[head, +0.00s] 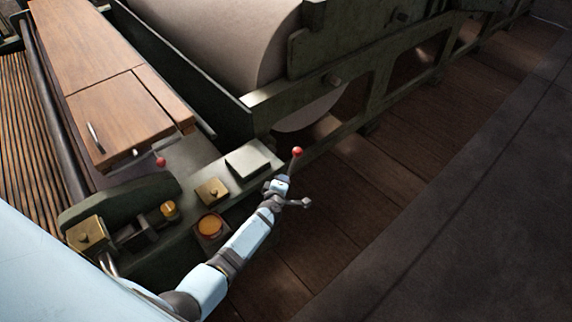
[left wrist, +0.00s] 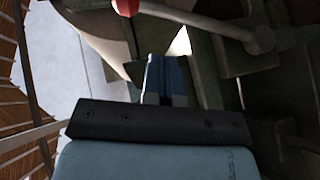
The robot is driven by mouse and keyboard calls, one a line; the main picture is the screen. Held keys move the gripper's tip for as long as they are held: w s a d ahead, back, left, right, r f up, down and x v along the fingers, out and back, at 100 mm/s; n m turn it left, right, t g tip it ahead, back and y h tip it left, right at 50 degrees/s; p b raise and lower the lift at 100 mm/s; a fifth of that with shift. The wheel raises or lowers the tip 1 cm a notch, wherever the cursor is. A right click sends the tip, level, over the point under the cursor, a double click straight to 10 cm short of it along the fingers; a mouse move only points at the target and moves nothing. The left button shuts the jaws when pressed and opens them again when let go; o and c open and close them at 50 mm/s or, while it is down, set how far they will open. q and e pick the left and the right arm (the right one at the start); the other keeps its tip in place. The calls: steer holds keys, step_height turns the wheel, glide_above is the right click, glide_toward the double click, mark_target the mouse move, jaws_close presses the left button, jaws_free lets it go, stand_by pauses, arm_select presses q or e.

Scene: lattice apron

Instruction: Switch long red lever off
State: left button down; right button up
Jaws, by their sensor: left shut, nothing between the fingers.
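The long red lever (head: 297,153) has a red ball knob and stands at the right end of the machine's control panel. In the left wrist view its grey rod (left wrist: 195,20) runs across the top, from the red knob at the upper edge to a grey hub. My left gripper (head: 279,186) is just below the knob in the head view. In the left wrist view its fingers (left wrist: 167,78) are shut and empty, apart from the rod. Part of the lever's lower end is hidden behind my gripper in the head view. My right gripper is not in view.
A shorter lever with a red knob (head: 160,162) stands further left. The panel also carries an amber button (head: 210,226), a brass plate (head: 212,191) and a grey box (head: 248,160). A large pale roller (head: 225,40) is behind. Wooden floor (head: 365,190) on the right is clear.

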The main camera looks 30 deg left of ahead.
arm_select(q)
steer(key=p+v, duration=0.1)
steer(key=v, duration=0.4)
steer(key=shift+a+f+p, duration=0.1)
steer(key=shift+a+p, duration=0.05)
steer(key=shift+p, duration=0.2)
steer(key=s+d+r+m+g+h, duration=0.1)
steer(key=s+d+r+m+h, duration=0.1)
steer(key=s+m, duration=0.5)
steer(key=s+d+r+m+g+h, duration=0.1)
steer(key=s+d+r+m+h, duration=0.1)
steer(key=s+d+r+m, duration=0.2)
steer(key=s+d+r+m+g+h, duration=0.1)
steer(key=s+d+r+m+h, duration=0.1)
steer(key=s+m, duration=0.8)
steer(key=s+d+r, duration=0.1)
steer(key=s, duration=0.4)
steer(key=shift+d+r+h, duration=0.3)
steer(key=shift+r, duration=0.1)
